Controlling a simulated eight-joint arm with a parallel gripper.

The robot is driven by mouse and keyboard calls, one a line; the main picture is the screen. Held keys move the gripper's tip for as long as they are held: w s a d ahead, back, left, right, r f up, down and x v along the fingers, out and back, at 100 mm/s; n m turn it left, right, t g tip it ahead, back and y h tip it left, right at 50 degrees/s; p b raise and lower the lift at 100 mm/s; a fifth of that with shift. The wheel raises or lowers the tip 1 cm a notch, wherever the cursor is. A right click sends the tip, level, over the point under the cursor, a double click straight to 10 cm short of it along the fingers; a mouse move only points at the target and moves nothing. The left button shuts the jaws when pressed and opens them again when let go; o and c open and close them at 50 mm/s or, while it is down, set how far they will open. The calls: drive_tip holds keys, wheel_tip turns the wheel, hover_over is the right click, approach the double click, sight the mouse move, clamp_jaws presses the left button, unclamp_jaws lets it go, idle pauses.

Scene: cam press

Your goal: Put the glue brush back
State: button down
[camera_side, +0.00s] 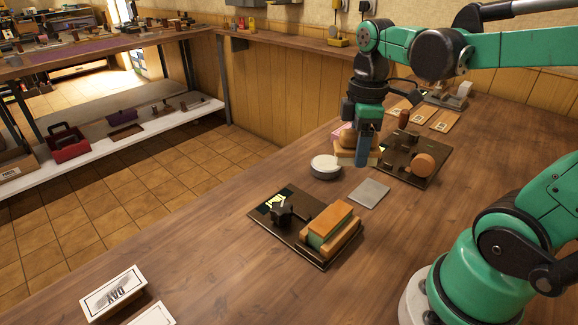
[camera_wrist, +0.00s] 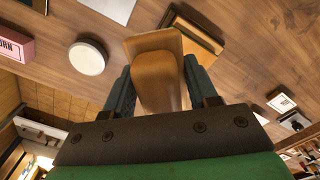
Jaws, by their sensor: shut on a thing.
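My gripper (camera_side: 364,160) points down over the table behind the grey plate (camera_side: 370,193). It is shut on a brown wooden thing (camera_wrist: 160,75), which looks like the glue brush. In the wrist view it has a wide flared end and a rounded body between the fingers. In the side view a rounded brown part and a tan block (camera_side: 345,153) show beside the fingers, partly hidden by them; I cannot tell whether they touch the table. Which place belongs to the brush is not clear.
A dark board (camera_side: 262,215) holds a black knob and a green-and-tan block (camera_side: 331,229). Another dark board (camera_side: 409,178) holds a brown disc (camera_side: 424,167). A round white-topped dish (camera_side: 326,165) stands left of my gripper.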

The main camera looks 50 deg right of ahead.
drive_tip(key=d+r+m, duration=0.6)
drive_tip(key=d+m, duration=0.2)
drive_tip(key=d, duration=0.2)
hover_over(371, 193)
wheel_tip(371, 193, down, 14)
drive_tip(key=shift+w+f, duration=0.1)
drive_tip(key=shift+f, duration=2.55)
drive_tip(key=shift+f, duration=0.15)
drive_tip(key=shift+c, duration=1.2)
unclamp_jaws()
